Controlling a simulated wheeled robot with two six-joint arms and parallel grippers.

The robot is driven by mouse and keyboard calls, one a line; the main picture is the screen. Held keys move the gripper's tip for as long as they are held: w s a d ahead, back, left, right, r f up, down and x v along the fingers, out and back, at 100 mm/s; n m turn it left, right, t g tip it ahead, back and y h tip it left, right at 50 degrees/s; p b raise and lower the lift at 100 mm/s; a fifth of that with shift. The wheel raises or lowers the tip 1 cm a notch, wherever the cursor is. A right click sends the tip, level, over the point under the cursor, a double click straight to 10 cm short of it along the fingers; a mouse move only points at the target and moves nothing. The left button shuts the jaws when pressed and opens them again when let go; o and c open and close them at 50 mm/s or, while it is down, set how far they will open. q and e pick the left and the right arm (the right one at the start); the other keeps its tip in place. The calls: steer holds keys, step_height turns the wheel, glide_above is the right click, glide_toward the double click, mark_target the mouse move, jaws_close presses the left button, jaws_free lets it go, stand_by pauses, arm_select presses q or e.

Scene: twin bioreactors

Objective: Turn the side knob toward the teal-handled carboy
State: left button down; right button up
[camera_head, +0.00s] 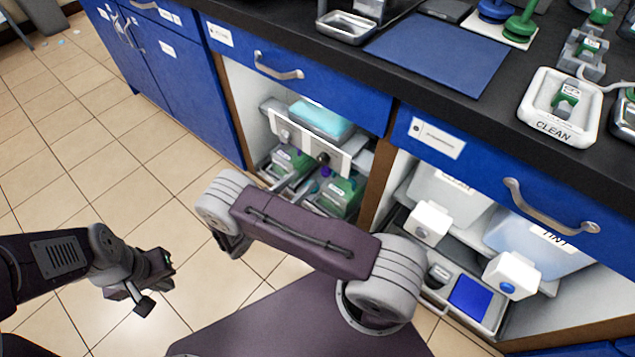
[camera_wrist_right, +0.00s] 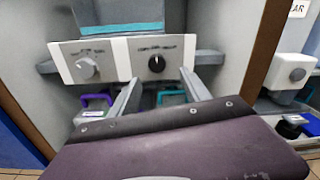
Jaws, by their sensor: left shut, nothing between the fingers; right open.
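A white control panel (camera_wrist_right: 120,58) spans the open cabinet bay, with a grey knob (camera_wrist_right: 87,68) at left and a black knob (camera_wrist_right: 157,64) at right. The black knob has a pale mark that looks roughly upright; the print above is too small to read. Below the panel are a purple-handled carboy (camera_wrist_right: 93,100) at left and a teal-handled carboy (camera_wrist_right: 170,97) at right, both partly hidden. My right gripper (camera_wrist_right: 160,77) is open, its fingers either side of the black knob's line; contact cannot be told. My left gripper (camera_head: 150,275) is shut and empty, over the floor.
A cyan tray or block (camera_head: 321,119) sits above the panel. The bay's walls are close on both sides. The right bay holds white carboys (camera_head: 450,200) with spigots above a tray. The counter (camera_head: 400,85) overhangs drawers with handles.

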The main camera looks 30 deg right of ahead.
mark_target(321, 161)
steer(key=b+x, duration=0.1)
steer(key=x, duration=0.1)
steer(key=b+x, duration=0.1)
steer(key=x, duration=0.2)
steer(key=b+x, duration=0.1)
steer(key=x, duration=0.2)
steer(key=shift+w+a+f+b, duration=0.1)
steer(key=shift+w+f+b, duration=0.15)
steer(key=shift+f+b, duration=0.05)
steer(key=shift+w+d+r, duration=0.15)
steer(key=shift+d, duration=0.2)
steer(key=shift+t, duration=0.3)
jaws_close()
